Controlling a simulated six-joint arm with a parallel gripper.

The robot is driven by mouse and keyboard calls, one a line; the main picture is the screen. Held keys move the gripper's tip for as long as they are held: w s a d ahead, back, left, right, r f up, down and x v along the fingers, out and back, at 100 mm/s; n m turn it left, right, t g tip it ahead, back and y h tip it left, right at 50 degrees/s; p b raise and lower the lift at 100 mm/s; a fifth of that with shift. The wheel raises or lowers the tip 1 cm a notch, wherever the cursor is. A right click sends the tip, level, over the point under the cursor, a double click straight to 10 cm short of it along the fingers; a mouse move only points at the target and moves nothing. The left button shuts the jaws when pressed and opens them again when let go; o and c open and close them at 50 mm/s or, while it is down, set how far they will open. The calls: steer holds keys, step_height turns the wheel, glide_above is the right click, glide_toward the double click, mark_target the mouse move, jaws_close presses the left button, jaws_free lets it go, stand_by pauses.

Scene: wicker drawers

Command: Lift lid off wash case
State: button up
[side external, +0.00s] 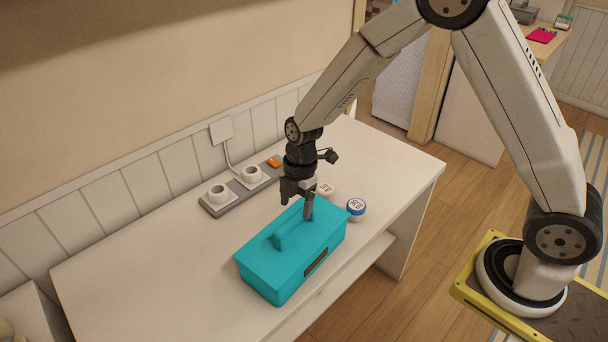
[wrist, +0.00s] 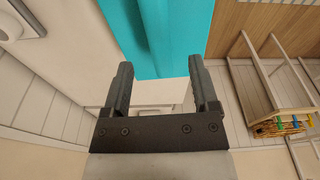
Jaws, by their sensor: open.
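The teal wash case (side external: 272,280) stands on the white table, with its teal lid (side external: 313,238) on top. A raised handle (side external: 292,230) runs along the lid, and a dark plate sits on the front side. My gripper (side external: 307,214) is over the far right end of the lid, close to the handle's end; whether it touches cannot be told. In the wrist view my gripper (wrist: 161,66) is open with nothing held between its fingers, and the teal lid (wrist: 180,35) shows ahead of the fingertips.
Two small labelled jars, one white (side external: 325,189) and one with a blue rim (side external: 356,208), stand just behind the case. A grey power strip (side external: 238,191) with plugs lies near the wall. The white table (side external: 150,282) is clear on the left.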

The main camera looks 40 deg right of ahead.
mark_target(294, 217)
steer(key=shift+a+f, duration=0.15)
steer(key=shift+f, duration=0.9)
steer(key=shift+a+f, duration=0.2)
steer(key=shift+f, duration=0.85)
steer(key=shift+a+f, duration=0.15)
steer(key=shift+f, duration=0.9)
steer(key=shift+c, duration=0.2)
jaws_close()
